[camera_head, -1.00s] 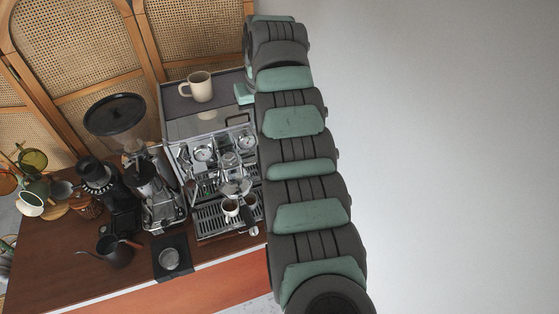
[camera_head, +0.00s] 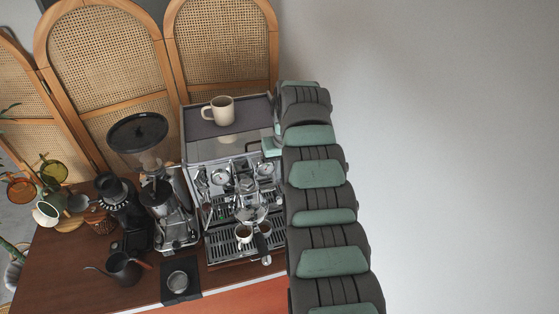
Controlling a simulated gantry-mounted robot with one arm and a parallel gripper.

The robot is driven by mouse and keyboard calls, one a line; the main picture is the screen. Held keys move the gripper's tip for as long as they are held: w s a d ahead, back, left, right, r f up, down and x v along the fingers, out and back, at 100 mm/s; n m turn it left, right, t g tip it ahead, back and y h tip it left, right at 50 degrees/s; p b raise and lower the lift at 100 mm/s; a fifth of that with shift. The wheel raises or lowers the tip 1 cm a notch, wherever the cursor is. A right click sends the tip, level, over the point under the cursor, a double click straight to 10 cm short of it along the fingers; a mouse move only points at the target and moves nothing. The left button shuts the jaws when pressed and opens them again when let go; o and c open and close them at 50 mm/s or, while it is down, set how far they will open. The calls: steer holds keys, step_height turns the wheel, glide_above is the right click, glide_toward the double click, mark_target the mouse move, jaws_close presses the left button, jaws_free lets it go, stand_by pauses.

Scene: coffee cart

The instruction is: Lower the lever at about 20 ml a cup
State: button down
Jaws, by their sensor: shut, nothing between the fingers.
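The silver espresso machine (camera_head: 193,148) stands on the wooden counter. Its chrome group (camera_head: 245,184) is at the front, with a black-handled portafilter (camera_head: 262,248) below it. The lever is too small to pick out among the chrome parts. A cup (camera_head: 243,233) stands on the drip tray (camera_head: 221,250), left of the portafilter handle; a second cup (camera_head: 265,228) shows partly to its right. My gripper (camera_head: 270,151) is at the machine's upper right front, mostly hidden by my arm. It is shut and empty; whether it touches the machine I cannot tell.
A beige mug (camera_head: 222,109) stands on top of the machine. A grinder (camera_head: 170,210), a kettle (camera_head: 122,268) and a dark mat with a metal tamper or cup (camera_head: 178,281) are to the left. A woven screen is behind. Bare wall lies right of my arm.

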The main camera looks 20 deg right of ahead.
mark_target(277, 194)
steer(key=shift+s+a+f+p, duration=0.15)
steer(key=shift+s+f+p, duration=0.1)
steer(key=shift+f, duration=0.7)
steer(key=shift+s+a+f+p, duration=0.1)
steer(key=shift+a+f+p, duration=0.1)
steer(key=shift+f, duration=0.75)
steer(key=shift+s+a+f+p, duration=0.1)
steer(key=shift+s+f+p, duration=0.15)
steer(key=shift+f, duration=0.7)
steer(key=shift+w, duration=0.1)
